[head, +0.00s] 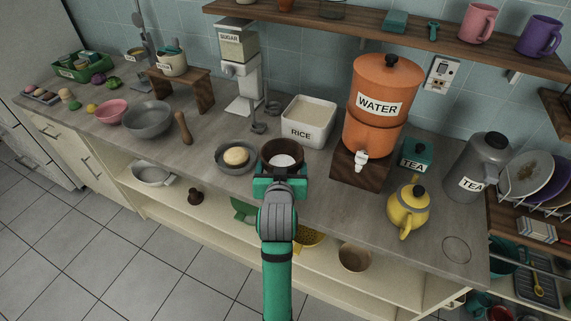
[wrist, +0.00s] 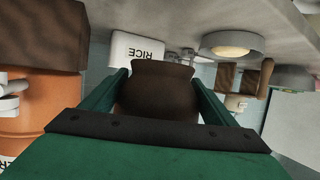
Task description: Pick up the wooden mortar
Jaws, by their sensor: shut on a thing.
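The dark brown wooden mortar (head: 268,151) is near the counter's front edge in the head view, upright, with something white showing inside. My green gripper (head: 281,174) is at its near side, partly hiding its lower body. In the wrist view, which is upside down, the mortar (wrist: 158,90) fills the space between the two green fingers of my gripper (wrist: 158,78). The fingers are shut on its sides. Whether its base touches the counter is hidden.
A grey bowl with a round pale item (head: 236,156) stands just left of the mortar. The white rice bin (head: 307,132) is behind it. The orange water dispenser (head: 379,100) on its wooden stand (head: 357,178) is to the right. Open floor (head: 150,270) lies in front at left.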

